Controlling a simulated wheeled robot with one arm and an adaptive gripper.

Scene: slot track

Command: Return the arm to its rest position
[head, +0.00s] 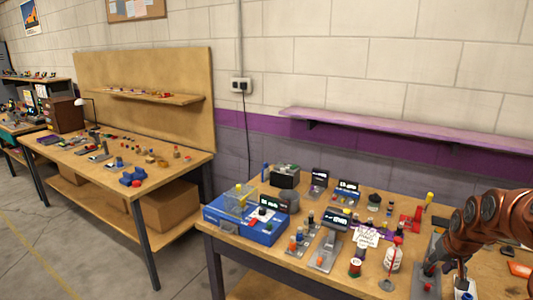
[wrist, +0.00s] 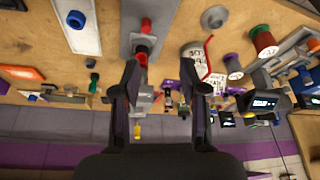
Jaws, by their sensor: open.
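My gripper (wrist: 162,80) is open in the wrist view, with two dark fingers apart and nothing clearly held between them. That view looks across the workbench upside down. My copper-coloured arm reaches in from the right edge of the head view, over the right end of the workbench (head: 262,272). In the head view I cannot make out the fingertips clearly. A grey plate with a red knob (wrist: 146,25) lies beyond the left finger in the wrist view; I cannot tell its distance from the finger.
The bench is crowded: a blue case (head: 245,225), a white bottle (head: 393,259), a red-topped spool (head: 355,267) and several small devices. A purple shelf (head: 400,127) is on the wall behind. A second cluttered bench (head: 185,167) stands left, with floor (head: 80,245) clear before it.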

